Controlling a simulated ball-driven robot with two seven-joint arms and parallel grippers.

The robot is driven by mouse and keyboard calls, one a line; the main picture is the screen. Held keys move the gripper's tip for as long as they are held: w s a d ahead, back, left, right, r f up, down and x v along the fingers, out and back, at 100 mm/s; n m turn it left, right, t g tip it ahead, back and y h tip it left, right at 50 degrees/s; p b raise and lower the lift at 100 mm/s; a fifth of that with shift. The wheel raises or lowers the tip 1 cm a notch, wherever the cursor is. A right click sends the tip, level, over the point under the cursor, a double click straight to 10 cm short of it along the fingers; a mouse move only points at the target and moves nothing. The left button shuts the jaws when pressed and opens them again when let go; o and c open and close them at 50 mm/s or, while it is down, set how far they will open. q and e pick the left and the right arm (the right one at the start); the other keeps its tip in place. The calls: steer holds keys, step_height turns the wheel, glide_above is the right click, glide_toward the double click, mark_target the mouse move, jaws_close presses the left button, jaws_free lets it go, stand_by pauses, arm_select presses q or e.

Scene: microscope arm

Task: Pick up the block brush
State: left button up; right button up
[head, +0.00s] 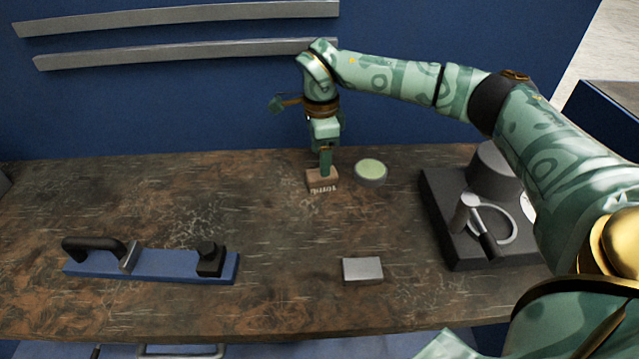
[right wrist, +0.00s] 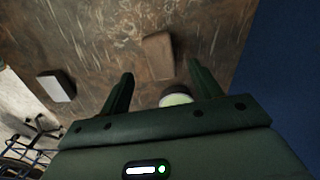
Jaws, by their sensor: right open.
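The block brush (head: 318,186) is a small brown block with pale bristles along its front edge. It lies on the worktable near the back middle. My right gripper (head: 325,168) points down directly over it, and the fingers hide part of its top. In the right wrist view the brush (right wrist: 158,55) shows as a plain brown block beyond the fingertips, between their lines. The right gripper (right wrist: 160,72) is open there, with nothing held between its fingers. I cannot tell whether a fingertip touches the brush. My left gripper is not in view.
A round green-topped tin (head: 370,171) stands close right of the brush. A grey block (head: 362,270) lies nearer the front. A dark machine with a round silver part (head: 455,220) stands right. A blue bar with black handle (head: 165,266) lies left. The worktable (head: 270,240) is clear between.

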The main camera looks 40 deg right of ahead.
mark_target(321, 178)
step_height(321, 178, down, 2)
step_height(321, 178, down, 6)
steer(key=b, duration=0.2)
steer(key=shift+d+r+b, duration=0.1)
steer(key=shift+r+b, duration=0.15)
steer(key=shift+b, duration=0.1)
steer(key=shift+r, duration=0.15)
steer(key=shift+c, duration=0.6)
steer(key=c, duration=1)
